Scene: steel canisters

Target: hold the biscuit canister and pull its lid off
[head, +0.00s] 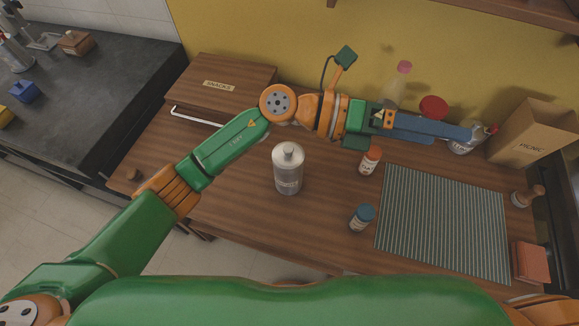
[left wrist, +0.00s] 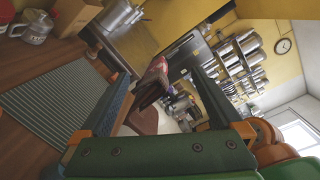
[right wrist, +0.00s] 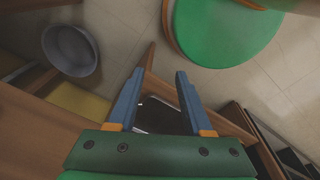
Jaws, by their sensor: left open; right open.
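A steel canister (head: 288,178) stands upright on the wooden table, with its knobbed lid (head: 287,152) on; its label is too small to read, so I cannot confirm it is the biscuit one. My left gripper (head: 462,134) is open and empty, reaching past the canister to the right, above the back of the table. In the left wrist view its two fingers (left wrist: 165,88) are spread with nothing between them. My right gripper (right wrist: 156,85) is open and empty over the floor and furniture edges, away from the canister. It does not show in the head view.
A red-lidded jar (head: 370,160) and a blue-lidded jar (head: 362,218) stand right of the canister. A striped mat (head: 440,222) lies further right. A labelled metal container (head: 460,147) is partly behind my left fingers, beside a picnic box (head: 530,135). A snacks box (head: 215,85) is behind left.

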